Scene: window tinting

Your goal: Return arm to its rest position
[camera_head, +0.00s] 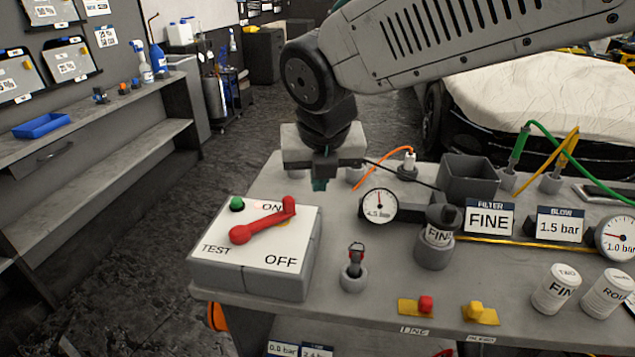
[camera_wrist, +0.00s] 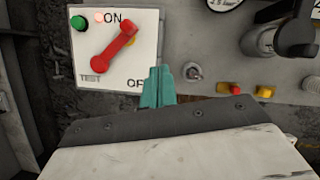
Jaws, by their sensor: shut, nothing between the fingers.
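My gripper (camera_head: 320,184) hangs from my arm above the workbench, behind the switch box in the head view. Its teal fingers are together and empty, and they also show in the wrist view (camera_wrist: 157,88). The white-topped switch box (camera_head: 215,252) stands at the bench's left end, with a red lever (camera_head: 262,221) lying across its face. The lever's end points toward the ON label. The gripper is apart from the lever. In the wrist view the red lever (camera_wrist: 113,47) lies to the left of the fingers.
A toggle switch (camera_head: 354,268), a gauge (camera_head: 379,205) and a grey filter canister (camera_head: 436,243) stand on the bench (camera_head: 390,297). A dark bin (camera_head: 468,175) and hoses are behind. A covered car (camera_head: 540,95) stands at the back right. The floor (camera_head: 130,260) on the left is clear.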

